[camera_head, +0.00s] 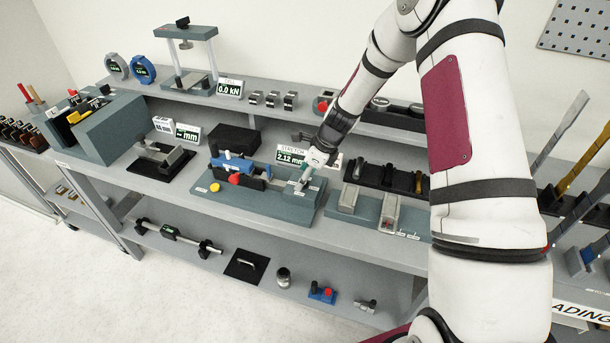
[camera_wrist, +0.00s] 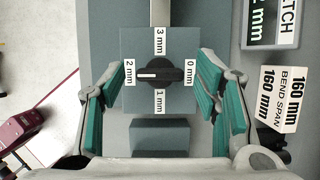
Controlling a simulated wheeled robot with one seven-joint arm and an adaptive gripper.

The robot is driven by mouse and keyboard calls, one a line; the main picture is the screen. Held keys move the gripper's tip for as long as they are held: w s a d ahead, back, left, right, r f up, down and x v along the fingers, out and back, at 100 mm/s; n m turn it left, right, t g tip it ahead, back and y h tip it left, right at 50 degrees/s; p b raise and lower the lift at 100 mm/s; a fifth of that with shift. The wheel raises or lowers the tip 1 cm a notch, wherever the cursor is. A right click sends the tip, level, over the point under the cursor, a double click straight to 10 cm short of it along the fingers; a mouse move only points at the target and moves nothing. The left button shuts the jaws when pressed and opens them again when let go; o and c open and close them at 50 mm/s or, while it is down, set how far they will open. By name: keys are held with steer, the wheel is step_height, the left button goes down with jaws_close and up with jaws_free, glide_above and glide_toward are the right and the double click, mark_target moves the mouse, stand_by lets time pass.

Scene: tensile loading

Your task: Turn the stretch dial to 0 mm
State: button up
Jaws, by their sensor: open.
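The stretch dial (camera_wrist: 160,73) is a black knob on a square grey plate in the wrist view. Its white pointer line aims left at the "2 mm" label (camera_wrist: 130,72). The "0 mm" label (camera_wrist: 190,71) is on the right, "3 mm" at the top and "1 mm" at the bottom. My gripper (camera_wrist: 160,78) is open, its green-padded fingers on either side of the knob and apart from it. In the head view my gripper (camera_head: 305,181) is over the right end of the bench machine, hiding most of the dial. The stretch display (camera_head: 290,156) reads 2.12 mm.
The grey machine base (camera_head: 255,204) carries a blue part, a red button and a yellow button. A "BEND SPAN 160 mm" sign (camera_wrist: 282,97) stands close to the right finger. A black rack (camera_head: 385,178) and grey trays stand to the right of the machine.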

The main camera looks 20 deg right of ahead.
steer(key=shift+c, duration=0.3)
steer(key=c, duration=1.1)
steer(key=shift+w, duration=0.1)
